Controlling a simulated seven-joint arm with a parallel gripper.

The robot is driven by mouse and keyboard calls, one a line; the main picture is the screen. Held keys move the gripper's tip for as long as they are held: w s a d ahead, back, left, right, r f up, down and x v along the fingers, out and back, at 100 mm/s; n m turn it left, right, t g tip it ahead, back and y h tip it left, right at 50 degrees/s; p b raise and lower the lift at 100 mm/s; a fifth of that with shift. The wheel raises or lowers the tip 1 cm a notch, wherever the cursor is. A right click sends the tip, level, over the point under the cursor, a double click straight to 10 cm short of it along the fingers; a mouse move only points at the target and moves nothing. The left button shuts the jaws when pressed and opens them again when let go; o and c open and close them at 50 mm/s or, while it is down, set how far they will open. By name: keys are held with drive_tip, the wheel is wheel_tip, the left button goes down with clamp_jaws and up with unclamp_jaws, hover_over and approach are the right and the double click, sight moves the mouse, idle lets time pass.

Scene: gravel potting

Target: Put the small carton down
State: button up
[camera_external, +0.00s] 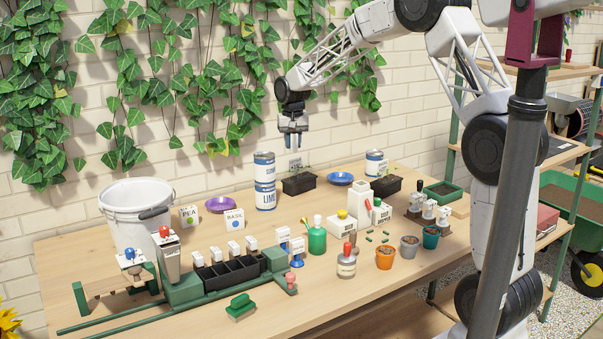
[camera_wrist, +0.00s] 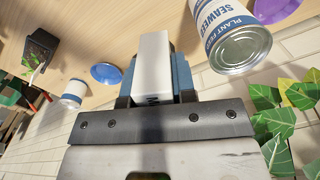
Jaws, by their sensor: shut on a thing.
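My gripper (camera_external: 293,140) is above the back of the table, pointing down. It also shows in the wrist view (camera_wrist: 157,75), where its blue fingers are closed on the sides of a small pale carton (camera_wrist: 153,65). In the external view the carton (camera_external: 295,162) shows small at the fingertips, near the black planter (camera_external: 299,184). I cannot tell whether it touches anything below. Two other small cartons, PEA (camera_external: 188,215) and BASIL (camera_external: 235,219), stand upright on the table to the left.
Stacked cans (camera_external: 265,196) stand left of my gripper; a can (camera_wrist: 232,38) looms close in the wrist view. A blue saucer (camera_external: 340,178) lies to the right, a purple saucer (camera_external: 220,205) left. A white bucket (camera_external: 130,220) stands far left. Table in front of the stacked cans is clear.

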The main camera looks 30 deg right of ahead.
drive_tip(key=shift+w+d+r+n, duration=0.2)
drive_tip(key=shift+w+r+n, duration=0.25)
drive_tip(key=shift+r+n, duration=0.25)
drive_tip(key=shift+w+d+r+n, duration=0.25)
drive_tip(key=shift+w+r+n, duration=0.25)
drive_tip(key=shift+n, duration=0.25)
drive_tip(key=shift+w+d+r+n, duration=0.2)
drive_tip(key=shift+w+r+n, duration=0.2)
drive_tip(key=shift+r+n, duration=0.3)
drive_tip(key=shift+f, duration=0.15)
drive_tip(key=s+a+f, duration=0.7)
drive_tip(key=s+a, duration=0.1)
drive_tip(key=s, duration=0.2)
drive_tip(key=s+a+f, duration=0.8)
drive_tip(key=s, duration=0.1)
drive_tip(key=shift+s, duration=0.4)
drive_tip(key=shift+f, duration=0.1)
drive_tip(key=shift+f, duration=3.05)
drive_tip(key=shift+f, duration=1.85)
